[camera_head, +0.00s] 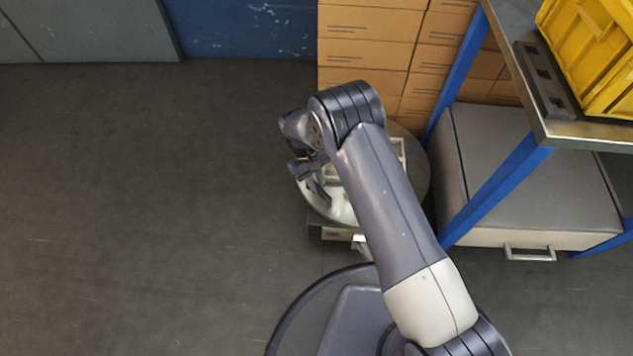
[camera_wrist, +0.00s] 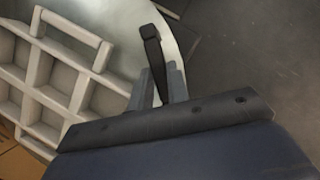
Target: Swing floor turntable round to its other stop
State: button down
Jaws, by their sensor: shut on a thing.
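The floor turntable is a round grey disc (camera_head: 418,172) low on the floor, partly hidden behind my arm in the head view. Its pale top (camera_wrist: 120,22) also shows in the wrist view. A pale tray with square compartments and a raised handle (camera_wrist: 62,75) lies on the disc. A dark upright peg (camera_wrist: 152,45) stands near the disc's rim. My gripper (camera_head: 318,190) is over the left side of the disc. In the wrist view my gripper (camera_wrist: 159,88) is shut on the peg, one finger on each side. The peg's lower end is hidden.
Stacked cardboard boxes (camera_head: 368,55) stand behind the turntable. To the right is a blue-legged bench (camera_head: 495,190) with a yellow crate (camera_head: 600,60) on top and a grey drawer box (camera_head: 525,165) beneath. The floor on the left is clear.

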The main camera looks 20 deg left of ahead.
jog(key=shift+w+a, duration=0.1)
jog(key=shift+a, duration=0.1)
jog(key=c, duration=1.4)
grip_release()
jog(key=shift+o, duration=0.2)
jog(key=p+v, duration=0.4)
jog(key=v, duration=0.6)
jog(key=shift+r, duration=0.4)
jog(key=shift+f, duration=0.1)
jog(key=b+x, duration=0.4)
jog(key=x, duration=0.6)
jog(key=shift+d+f, duration=0.1)
jog(key=shift+f, duration=0.3)
jog(key=shift+d+r, duration=0.1)
jog(key=shift+d, duration=0.1)
